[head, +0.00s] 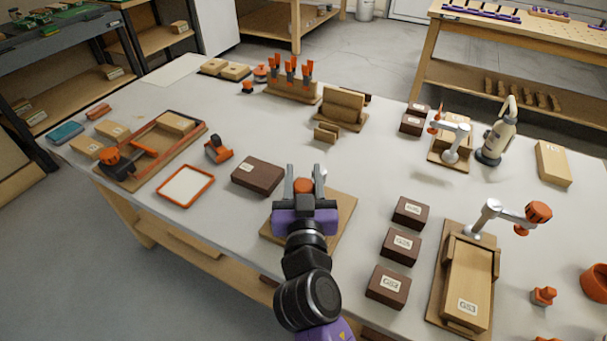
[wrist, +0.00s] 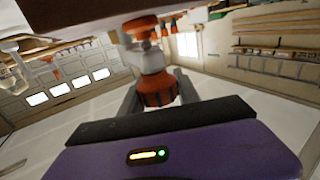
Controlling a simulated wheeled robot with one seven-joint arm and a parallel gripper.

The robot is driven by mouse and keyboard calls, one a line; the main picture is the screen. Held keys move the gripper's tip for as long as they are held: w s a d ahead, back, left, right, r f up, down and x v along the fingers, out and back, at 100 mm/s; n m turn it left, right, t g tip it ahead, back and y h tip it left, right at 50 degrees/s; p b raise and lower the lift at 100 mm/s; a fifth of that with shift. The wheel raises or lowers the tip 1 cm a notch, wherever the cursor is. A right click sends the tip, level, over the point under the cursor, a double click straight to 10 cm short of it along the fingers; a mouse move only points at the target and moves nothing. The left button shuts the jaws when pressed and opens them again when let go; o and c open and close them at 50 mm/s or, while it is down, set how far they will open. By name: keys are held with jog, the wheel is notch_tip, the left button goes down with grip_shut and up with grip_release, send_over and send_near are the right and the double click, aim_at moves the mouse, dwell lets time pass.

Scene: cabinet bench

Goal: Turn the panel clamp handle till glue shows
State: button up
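An orange ridged knob, the panel clamp handle (head: 303,186), sits between the fingers of my gripper (head: 303,183) in the head view. In the wrist view the same ridged handle (wrist: 158,90) is flanked closely by both fingers of my gripper (wrist: 157,96). The fingers appear shut on its sides. A pale shaft (wrist: 152,60) joins the handle, below a dark brown surface (wrist: 85,12). The clamp stands over a wooden base board (head: 341,222). My gripper and arm hide most of the clamp and whatever lies under it. I see no glue bead.
A dark brown block (head: 258,177) lies close left of my gripper, and labelled brown blocks (head: 400,245) lie right. A second clamp with an orange handle (head: 538,212) stands farther right. A white orange-framed tray (head: 186,185) lies left. Bare bench shows between these.

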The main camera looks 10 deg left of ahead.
jog(key=shift+f+m+h+b, duration=0.3)
jog(key=shift+h+b, duration=0.2)
jog(key=shift+b, duration=0.7)
grip_shut()
jog(key=m+h+b, duration=0.1)
jog(key=h+b, duration=0.1)
jog(key=b, duration=0.2)
jog(key=shift+d, duration=0.1)
jog(key=m+h+b, duration=0.1)
jog(key=h+b, duration=0.1)
jog(key=m+h+b, duration=0.2)
jog(key=shift+d+r+b, duration=0.1)
jog(key=shift+d+b, duration=0.2)
jog(key=shift+b, duration=0.1)
jog(key=shift+s+d+r+m+g+h+b, duration=0.1)
jog(key=shift+d+m+g+h+b, duration=0.1)
jog(key=shift+m+g+h+b, duration=0.65)
jog(key=shift+h, duration=0.65)
jog(key=o, duration=1.3)
grip_release()
jog(key=shift+r, duration=0.1)
jog(key=shift+c, duration=0.2)
jog(key=shift+s, duration=0.15)
jog(key=v, duration=0.7)
jog(key=shift+s, duration=0.25)
